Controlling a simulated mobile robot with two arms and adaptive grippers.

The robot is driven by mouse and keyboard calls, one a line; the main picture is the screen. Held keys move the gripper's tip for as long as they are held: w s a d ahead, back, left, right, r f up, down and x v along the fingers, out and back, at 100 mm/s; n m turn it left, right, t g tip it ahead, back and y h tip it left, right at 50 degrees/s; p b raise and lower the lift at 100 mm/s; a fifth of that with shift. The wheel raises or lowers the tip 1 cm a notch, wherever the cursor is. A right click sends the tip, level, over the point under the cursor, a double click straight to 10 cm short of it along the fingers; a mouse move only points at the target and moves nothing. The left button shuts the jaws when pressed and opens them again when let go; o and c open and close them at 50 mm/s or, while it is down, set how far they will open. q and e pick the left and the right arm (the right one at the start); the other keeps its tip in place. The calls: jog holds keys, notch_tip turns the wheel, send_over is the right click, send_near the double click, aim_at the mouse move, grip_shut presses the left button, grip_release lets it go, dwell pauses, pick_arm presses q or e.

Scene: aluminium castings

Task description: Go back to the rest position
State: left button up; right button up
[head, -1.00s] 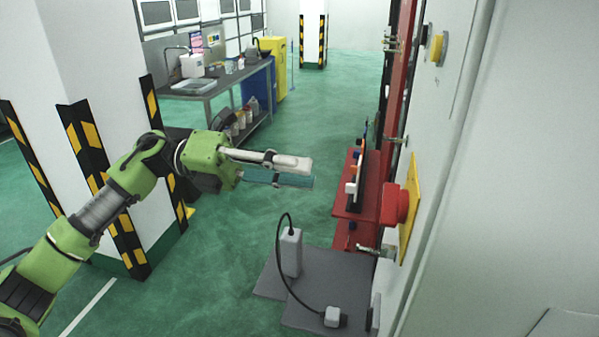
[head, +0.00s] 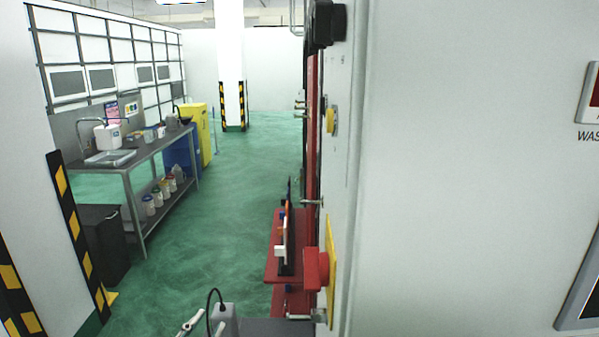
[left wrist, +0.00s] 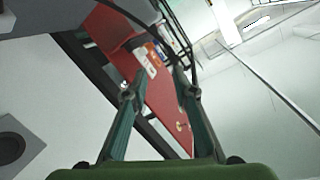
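My left gripper (head: 190,322) shows only as a small light fingertip part at the bottom edge of the head view; the rest of its arm is out of that view. In the left wrist view my left gripper (left wrist: 158,92) has its two teal fingers spread apart with nothing between them. A red shelf or panel (left wrist: 158,105) lies beyond the fingers, and I see no contact with it. My right gripper is in neither view.
A large pale cabinet wall (head: 460,180) fills the right. A workbench (head: 135,165) and striped pillar (head: 30,130) are left. Green floor (head: 205,210) between is open.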

pick_arm(q)
jog(key=s+f+n+g+y, duration=0.15)
jog(key=s+f+g, duration=0.25)
jog(key=s+f, duration=0.45)
jog(key=s+a+f+n+g, duration=0.15)
jog(key=s+f+g, duration=0.3)
jog(key=s, duration=0.65)
jog(key=s+f+n+g, duration=0.3)
jog(key=s+f+g, duration=0.1)
jog(key=s+f, duration=0.4)
jog(key=s+f+g+b, duration=0.1)
jog(key=s+f+b, duration=0.1)
jog(key=f, duration=1.3)
jog(key=s+f+b, duration=0.1)
jog(key=s+f, duration=0.1)
jog(key=f, duration=1.3)
jog(key=s+a+f+g+b, duration=0.1)
jog(key=s+a+f+b, duration=0.1)
jog(key=s+f, duration=1.4)
jog(key=shift+s+a+f+m, duration=0.15)
jog(key=shift+a+f+m, duration=0.1)
jog(key=shift+a+m, duration=0.2)
